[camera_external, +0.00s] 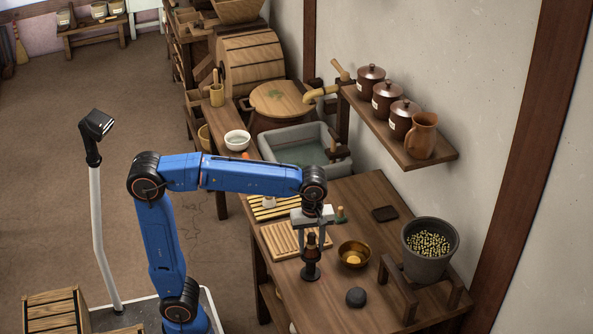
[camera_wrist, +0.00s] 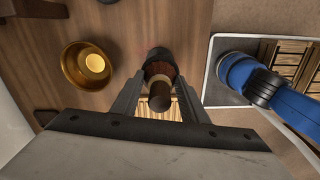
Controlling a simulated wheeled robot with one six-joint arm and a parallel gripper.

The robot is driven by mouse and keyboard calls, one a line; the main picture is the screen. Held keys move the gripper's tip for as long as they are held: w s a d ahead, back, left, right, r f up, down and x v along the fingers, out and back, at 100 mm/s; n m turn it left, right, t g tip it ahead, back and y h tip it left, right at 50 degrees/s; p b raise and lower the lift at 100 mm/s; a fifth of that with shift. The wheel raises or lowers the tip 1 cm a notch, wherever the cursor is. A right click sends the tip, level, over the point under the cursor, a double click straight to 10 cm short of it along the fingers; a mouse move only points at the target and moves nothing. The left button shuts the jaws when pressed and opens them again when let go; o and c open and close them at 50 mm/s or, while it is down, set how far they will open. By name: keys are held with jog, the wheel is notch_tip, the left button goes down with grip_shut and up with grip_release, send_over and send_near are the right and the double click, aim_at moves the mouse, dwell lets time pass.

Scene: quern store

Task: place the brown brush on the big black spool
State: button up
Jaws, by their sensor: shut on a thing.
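My gripper (camera_external: 311,246) points down over the wooden workbench and is shut on the brown brush (camera_external: 311,240). The brush is upright, and its brown handle end (camera_wrist: 160,98) shows between the fingers in the wrist view. The big black spool (camera_external: 311,272) stands on the bench directly below the brush, with a round dark base. In the wrist view a dark round shape, likely the spool (camera_wrist: 158,54), shows just beyond the brush. I cannot tell whether the brush touches the spool.
A brass bowl (camera_external: 354,253) stands right of the spool, and a dark round object (camera_external: 356,297) sits in front of it. A slatted wooden board (camera_external: 296,241) lies left and behind. A grey bucket (camera_external: 430,249) stands on a low wooden stand at right.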

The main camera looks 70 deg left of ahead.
jog(key=shift+f, duration=0.2)
jog(key=o, duration=1.1)
jog(key=shift+c, duration=0.2)
notch_tip(320, 180, up, 12)
jog(key=shift+r, duration=0.15)
jog(key=s+a+f+m+t, duration=0.2)
jog(key=s+a+f+m, duration=0.5)
jog(key=s+f, duration=0.4)
jog(key=s+a+f+m+t, duration=0.2)
jog(key=s+a+f+m, duration=0.6)
jog(key=s+f, duration=0.3)
notch_tip(320, 180, down, 3)
jog(key=shift+s+r+m+t, duration=0.1)
jog(key=shift+s+m+t, duration=0.3)
jog(key=shift+m, duration=0.2)
